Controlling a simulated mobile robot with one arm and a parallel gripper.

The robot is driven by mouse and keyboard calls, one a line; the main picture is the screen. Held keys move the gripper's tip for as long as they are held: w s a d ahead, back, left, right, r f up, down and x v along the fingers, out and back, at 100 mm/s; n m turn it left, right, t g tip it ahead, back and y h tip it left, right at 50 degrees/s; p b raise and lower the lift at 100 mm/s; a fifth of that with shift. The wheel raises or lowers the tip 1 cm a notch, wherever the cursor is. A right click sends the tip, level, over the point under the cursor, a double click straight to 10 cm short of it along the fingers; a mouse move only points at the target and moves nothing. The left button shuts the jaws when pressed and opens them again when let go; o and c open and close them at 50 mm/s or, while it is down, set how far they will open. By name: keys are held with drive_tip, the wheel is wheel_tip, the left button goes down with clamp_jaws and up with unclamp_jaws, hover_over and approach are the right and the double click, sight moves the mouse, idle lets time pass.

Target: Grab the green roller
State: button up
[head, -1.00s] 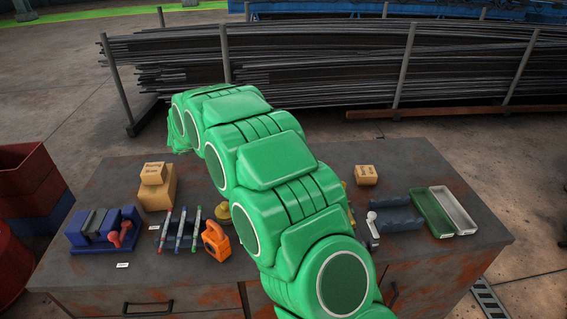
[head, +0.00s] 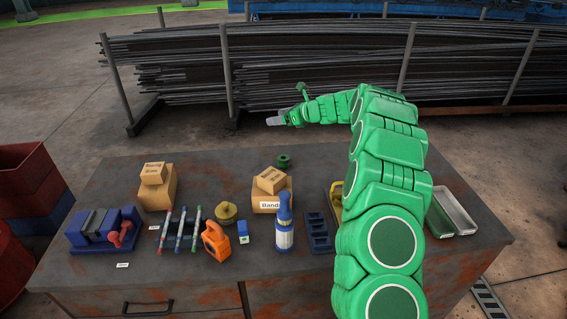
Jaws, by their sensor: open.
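A small dark green spool-shaped piece, which looks like the green roller (head: 284,161), stands near the back edge of the workbench, behind the cardboard boxes. My gripper (head: 270,121) is above and beyond it in the picture, pointing left. It is open with nothing visible in it, and apart from the roller. My green arm reaches up on the right and covers part of the bench's right side.
On the workbench (head: 110,225) two cardboard boxes (head: 270,205) and a blue bottle (head: 284,228) stand in front of the roller. Left are an orange can (head: 215,241), markers, a blue vise (head: 100,229) and stacked boxes (head: 157,195). Right of the roller, bare bench shows.

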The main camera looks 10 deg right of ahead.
drive_tip(key=s+d+n, duration=0.1)
drive_tip(key=s+d, duration=0.2)
drive_tip(key=d, duration=0.4)
approach(286, 159)
drive_tip(key=shift+g, duration=0.3)
drive_tip(key=x, duration=0.3)
drive_tip(key=w+x, duration=0.1)
drive_tip(key=x, duration=0.1)
drive_tip(key=shift+w+d+f, duration=0.15)
drive_tip(key=shift+d+f, duration=0.05)
drive_tip(key=shift+w+a+f, duration=0.2)
drive_tip(key=shift+a+f, duration=0.15)
drive_tip(key=shift+a, duration=0.05)
drive_tip(key=shift+r+x, duration=0.1)
drive_tip(key=shift+x, duration=1.6)
drive_tip(key=shift+r+x, duration=0.15)
drive_tip(key=shift+x, duration=1.5)
drive_tip(key=shift+s+a, duration=0.15)
drive_tip(key=shift+a, duration=0.05)
drive_tip(key=c, duration=1.1)
drive_tip(key=shift+o, duration=0.2)
